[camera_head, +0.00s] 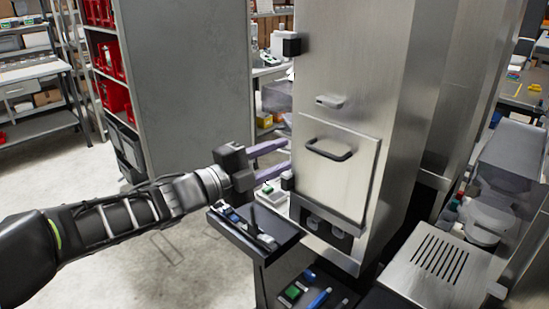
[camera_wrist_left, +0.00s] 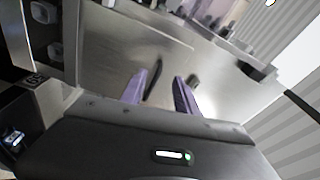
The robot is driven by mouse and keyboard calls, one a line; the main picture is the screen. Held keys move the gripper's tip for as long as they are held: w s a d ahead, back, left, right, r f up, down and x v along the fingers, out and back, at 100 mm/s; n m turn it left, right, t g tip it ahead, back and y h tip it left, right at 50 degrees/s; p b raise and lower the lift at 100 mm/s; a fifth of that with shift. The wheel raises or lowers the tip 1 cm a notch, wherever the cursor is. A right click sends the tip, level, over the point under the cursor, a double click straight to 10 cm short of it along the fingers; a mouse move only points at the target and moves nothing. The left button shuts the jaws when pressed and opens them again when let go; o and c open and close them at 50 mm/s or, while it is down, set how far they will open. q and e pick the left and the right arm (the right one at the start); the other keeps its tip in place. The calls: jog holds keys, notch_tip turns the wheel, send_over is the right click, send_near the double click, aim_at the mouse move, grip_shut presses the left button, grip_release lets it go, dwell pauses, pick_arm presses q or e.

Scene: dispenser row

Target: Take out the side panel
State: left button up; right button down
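The side panel (camera_head: 345,183) is a flat steel plate with a black bar handle (camera_head: 328,150), set in the side of a tall steel dispenser (camera_head: 360,60). The panel is seated in the dispenser. My left gripper (camera_head: 284,163) is open and empty, with its two purple fingers pointing at the dispenser's left edge, left of the handle. In the left wrist view the fingers (camera_wrist_left: 163,82) are spread, and the dark handle (camera_wrist_left: 153,68) shows close by the left fingertip. Contact cannot be told. A small latch (camera_head: 330,101) sits above the panel. My right gripper is not in view.
A black tray (camera_head: 255,233) with small tools juts out just below my left gripper. A lower shelf holds a blue-handled tool (camera_head: 318,299). A grey cabinet (camera_head: 190,80) with red bins stands behind. A grated steel unit (camera_head: 440,265) is at the right. Floor at left is clear.

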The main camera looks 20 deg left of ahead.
aim_at(317, 126)
pick_arm(q)
jog(key=x, duration=0.7)
jog(key=shift+w+d, duration=0.1)
jog(key=shift+d, duration=0.05)
jog(key=shift+c, duration=0.4)
grip_shut()
dwell(0.8)
jog(key=shift+r, duration=0.25)
jog(key=shift+r+p, duration=0.95)
jog(key=shift+r, duration=0.55)
